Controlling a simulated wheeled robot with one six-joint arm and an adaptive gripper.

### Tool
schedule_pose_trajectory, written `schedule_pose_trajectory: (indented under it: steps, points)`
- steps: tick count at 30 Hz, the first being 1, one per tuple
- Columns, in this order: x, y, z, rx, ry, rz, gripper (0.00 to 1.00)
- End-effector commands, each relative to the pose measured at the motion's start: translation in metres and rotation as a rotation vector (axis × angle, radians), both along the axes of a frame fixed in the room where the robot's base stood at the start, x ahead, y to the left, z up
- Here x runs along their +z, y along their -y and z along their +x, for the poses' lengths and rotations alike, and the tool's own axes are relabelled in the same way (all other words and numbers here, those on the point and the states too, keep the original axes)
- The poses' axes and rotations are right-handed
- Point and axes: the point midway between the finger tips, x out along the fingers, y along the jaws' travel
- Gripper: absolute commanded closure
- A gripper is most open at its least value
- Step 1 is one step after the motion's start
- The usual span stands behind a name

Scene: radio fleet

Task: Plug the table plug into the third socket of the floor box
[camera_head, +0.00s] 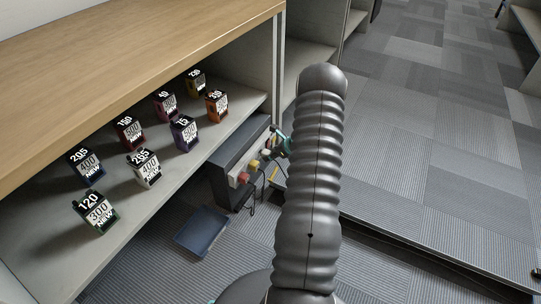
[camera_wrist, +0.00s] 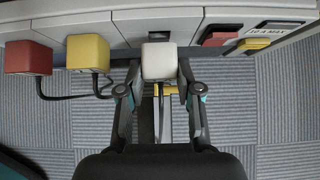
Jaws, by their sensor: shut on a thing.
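My gripper (camera_wrist: 158,75) is shut on the white plug (camera_wrist: 158,60), with one finger on each side of it. The plug's cable hangs down between the fingers. The plug is up against the front of the grey floor box (camera_wrist: 108,33); I cannot tell how deep it sits. A red plug (camera_wrist: 28,58) and a yellow plug (camera_wrist: 88,53) with dark cables are at the box to the left. In the head view the floor box (camera_head: 228,165) stands under the shelf, with my gripper (camera_head: 270,150) at its right part, partly hidden by my arm.
Red (camera_wrist: 218,37) and yellow (camera_wrist: 252,44) parts lie on the box's right side by a "10 A MAX" label (camera_wrist: 275,29). An open flap (camera_head: 203,232) lies on the carpet. Several small boxes stand on the shelf (camera_head: 165,185). Carpet at right is clear.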

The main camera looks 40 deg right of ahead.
Motion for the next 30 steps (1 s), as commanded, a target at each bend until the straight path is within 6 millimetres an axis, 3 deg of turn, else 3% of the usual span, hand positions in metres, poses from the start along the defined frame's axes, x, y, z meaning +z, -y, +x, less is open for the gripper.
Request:
schedule_pose_trajectory:
  steps: [30]
  points:
    - [0.0,-0.004,0.01,0.001,0.0,-0.001,0.99]
